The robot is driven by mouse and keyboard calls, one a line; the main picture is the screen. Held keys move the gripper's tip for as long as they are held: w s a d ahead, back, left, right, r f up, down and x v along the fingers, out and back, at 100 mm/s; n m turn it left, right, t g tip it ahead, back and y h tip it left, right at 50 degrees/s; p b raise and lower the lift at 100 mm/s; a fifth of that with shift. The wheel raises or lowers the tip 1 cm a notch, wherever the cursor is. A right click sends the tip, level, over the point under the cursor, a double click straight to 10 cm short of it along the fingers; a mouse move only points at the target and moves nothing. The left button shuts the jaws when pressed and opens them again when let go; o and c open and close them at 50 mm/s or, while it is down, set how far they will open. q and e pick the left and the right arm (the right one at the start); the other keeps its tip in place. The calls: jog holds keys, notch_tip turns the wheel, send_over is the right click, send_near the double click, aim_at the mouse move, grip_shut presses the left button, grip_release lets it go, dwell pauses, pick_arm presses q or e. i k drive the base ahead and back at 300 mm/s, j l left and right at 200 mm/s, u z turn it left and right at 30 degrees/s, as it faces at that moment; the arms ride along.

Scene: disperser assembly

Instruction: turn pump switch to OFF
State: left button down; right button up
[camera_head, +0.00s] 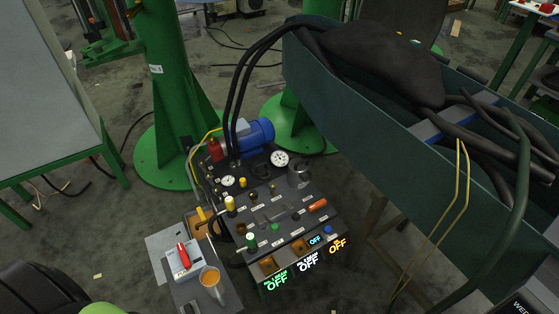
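A dark control panel (285,225) stands low in the middle of the camera_head view, tilted toward me. It carries several knobs and levers, including an orange-red handle (318,205), a blue knob (328,230) and a green knob (251,243). The small labels are unreadable, so I cannot tell which control is the pump switch. A blue motor (255,137) sits behind the panel. Neither gripper is in view.
A white box with a red lever (183,256) and a mug of orange liquid (211,280) stand left of the panel. A long green trough (370,140) with black hoses is at right. Green columns (170,80) stand behind; a table (50,90) is at left.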

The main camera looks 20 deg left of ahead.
aim_at(184, 257)
jog(key=j+u, duration=0.15)
jog(key=u, duration=1.6)
